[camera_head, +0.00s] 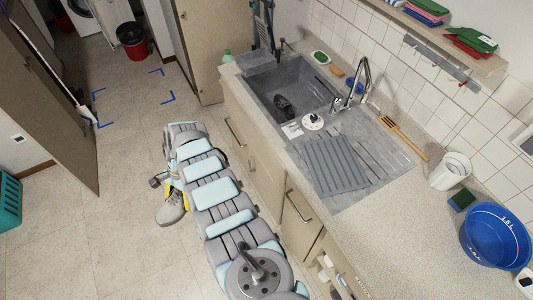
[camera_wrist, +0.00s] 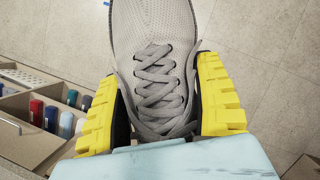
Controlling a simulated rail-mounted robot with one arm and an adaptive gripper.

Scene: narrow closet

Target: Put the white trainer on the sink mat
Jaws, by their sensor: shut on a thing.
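The white trainer (camera_head: 172,209), pale grey-white with laces, hangs in my gripper (camera_head: 170,186) above the floor, left of the counter. In the wrist view the trainer (camera_wrist: 155,50) fills the middle, laces facing the camera. The yellow fingers of my gripper (camera_wrist: 160,98) press on both its sides. Its far end is cut off by the top edge. The sink mat (camera_head: 335,166), grey and ribbed, lies flat on the drainer right of the basin, with nothing on it.
The sink basin (camera_head: 290,85) holds a dark object (camera_head: 284,106). A white round plug (camera_head: 313,121) lies beside the mat, near the tap (camera_head: 362,75). A wooden spatula (camera_head: 403,136), white cup (camera_head: 450,170) and blue bowl (camera_head: 495,238) stand rightwards. An open drawer with bottles (camera_wrist: 45,113) is at wrist-view left.

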